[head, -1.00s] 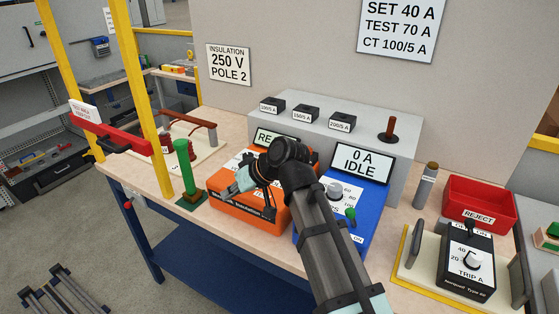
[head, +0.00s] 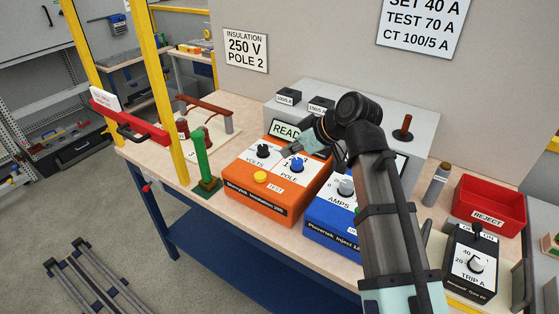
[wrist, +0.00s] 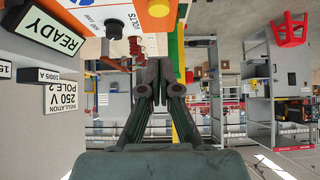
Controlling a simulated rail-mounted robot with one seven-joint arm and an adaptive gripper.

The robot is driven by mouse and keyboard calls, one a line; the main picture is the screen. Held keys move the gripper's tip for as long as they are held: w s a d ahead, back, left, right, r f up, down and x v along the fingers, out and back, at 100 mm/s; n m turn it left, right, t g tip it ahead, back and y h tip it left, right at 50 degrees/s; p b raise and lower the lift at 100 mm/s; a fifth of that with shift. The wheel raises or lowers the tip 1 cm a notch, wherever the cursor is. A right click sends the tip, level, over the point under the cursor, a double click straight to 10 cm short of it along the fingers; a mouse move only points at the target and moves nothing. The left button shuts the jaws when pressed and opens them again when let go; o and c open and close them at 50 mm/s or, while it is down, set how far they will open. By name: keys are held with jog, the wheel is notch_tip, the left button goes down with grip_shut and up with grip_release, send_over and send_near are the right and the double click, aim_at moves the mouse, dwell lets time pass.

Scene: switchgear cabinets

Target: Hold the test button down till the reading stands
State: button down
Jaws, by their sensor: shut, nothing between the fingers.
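The orange insulation tester (head: 262,200) sits on the bench, with a black VOLTS knob, a blue POLE knob and a yellow test button (head: 260,176) beside a TEST label. The button also shows at the top edge of the wrist view (wrist: 159,8). The display (head: 284,129) behind the tester reads READY in the wrist view (wrist: 50,29). My gripper (head: 290,151) is over the back part of the tester, apart from the button. In the wrist view its fingers (wrist: 166,68) are together and empty. My arm hides part of the display in the head view.
The blue injection set (head: 330,224) stands right of the tester, partly behind my arm. A green post (head: 200,158) and a yellow frame with a red bar (head: 128,124) stand to the left. A red REJECT bin (head: 488,204) and a trip unit (head: 470,262) are at the right.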

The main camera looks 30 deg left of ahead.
jog(key=p, duration=0.3)
send_over(264, 182)
jog(key=d, duration=0.1)
jog(key=f, duration=0.6)
jog(key=shift+w+d+f, duration=0.2)
jog(key=shift+f, duration=0.05)
notch_tip(264, 182, down, 2)
jog(key=shift+d+f, duration=0.1)
jog(key=shift+f+p, duration=0.55)
jog(key=shift+f, duration=0.45)
notch_tip(264, 182, down, 2)
jog(key=shift+f+b, duration=0.2)
jog(key=shift+b, duration=1.05)
jog(key=shift+d+r, duration=0.1)
jog(key=shift+s, duration=0.15)
